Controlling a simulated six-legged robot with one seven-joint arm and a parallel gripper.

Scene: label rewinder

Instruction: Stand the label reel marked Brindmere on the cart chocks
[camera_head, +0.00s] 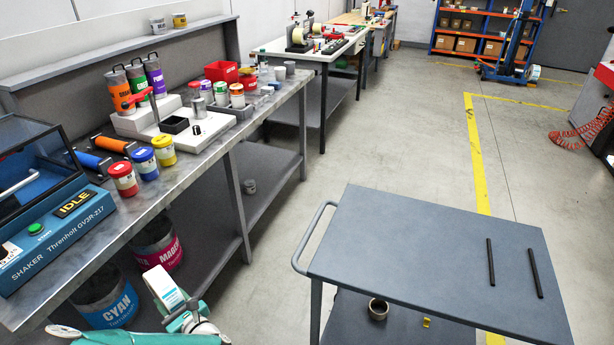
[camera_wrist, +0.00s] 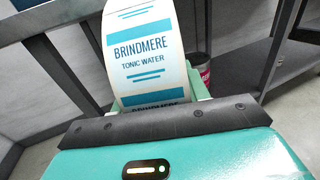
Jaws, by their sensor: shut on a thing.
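The label reel marked Brindmere (camera_wrist: 142,52) is white with teal bands and reads "Brindmere Tonic Water" in the wrist view. My gripper (camera_wrist: 160,108) is shut on its lower part, where the fingers are mostly hidden. In the head view the reel (camera_head: 163,286) shows at the bottom left, in my gripper (camera_head: 185,314), in front of the steel bench. The grey cart (camera_head: 400,255) stands to the right, across a stretch of floor. Its chocks are two dark parallel bars (camera_head: 490,262) (camera_head: 534,273) on the right part of its top. Nothing stands on them.
The bench (camera_head: 205,165) along the left carries a shaker (camera_head: 50,235), ink jars and tools. Labelled buckets (camera_head: 110,298) stand beneath it. The cart has a handle (camera_head: 312,238) on its left and a small ring (camera_head: 378,308) on its lower shelf. Floor between bench and cart is clear.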

